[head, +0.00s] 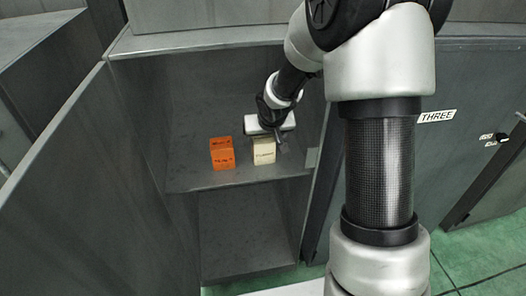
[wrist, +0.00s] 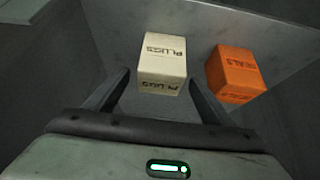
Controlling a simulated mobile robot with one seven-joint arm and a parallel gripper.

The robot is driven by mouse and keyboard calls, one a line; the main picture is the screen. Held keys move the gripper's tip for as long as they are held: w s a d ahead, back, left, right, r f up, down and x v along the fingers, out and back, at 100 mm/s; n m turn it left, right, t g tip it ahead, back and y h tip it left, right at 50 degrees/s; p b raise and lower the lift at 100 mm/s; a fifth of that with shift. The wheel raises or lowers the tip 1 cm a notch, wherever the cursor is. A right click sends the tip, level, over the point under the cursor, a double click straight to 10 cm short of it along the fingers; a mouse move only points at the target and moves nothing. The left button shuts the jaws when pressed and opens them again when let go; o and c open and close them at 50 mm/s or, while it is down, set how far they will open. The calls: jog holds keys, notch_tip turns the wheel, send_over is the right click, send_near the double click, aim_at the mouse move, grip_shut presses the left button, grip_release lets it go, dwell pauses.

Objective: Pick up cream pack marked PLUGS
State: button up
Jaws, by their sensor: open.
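The cream pack marked PLUGS (head: 264,152) stands upright on the cabinet shelf in the head view. In the wrist view the cream pack (wrist: 163,62) is ahead of my gripper, with PLUGS printed on its top and near face. My gripper (wrist: 160,88) is open, with one finger on each side of the pack's near end. I cannot tell whether the fingers touch it. In the head view my gripper (head: 279,140) is at the pack's right and upper side, partly covering it.
An orange pack (head: 222,153) stands left of the cream pack, with a narrow gap; the wrist view shows it to the right (wrist: 235,70). The shelf (head: 190,182) sits inside a grey cabinet with side walls. An open door (head: 75,150) is at the left.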

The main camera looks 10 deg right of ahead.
jog(key=x, duration=0.2)
jog(key=shift+w+f, duration=0.2)
jog(key=shift+f, duration=0.1)
jog(key=shift+r, duration=0.1)
jog(key=c, duration=1.3)
jog(key=shift+c, duration=0.2)
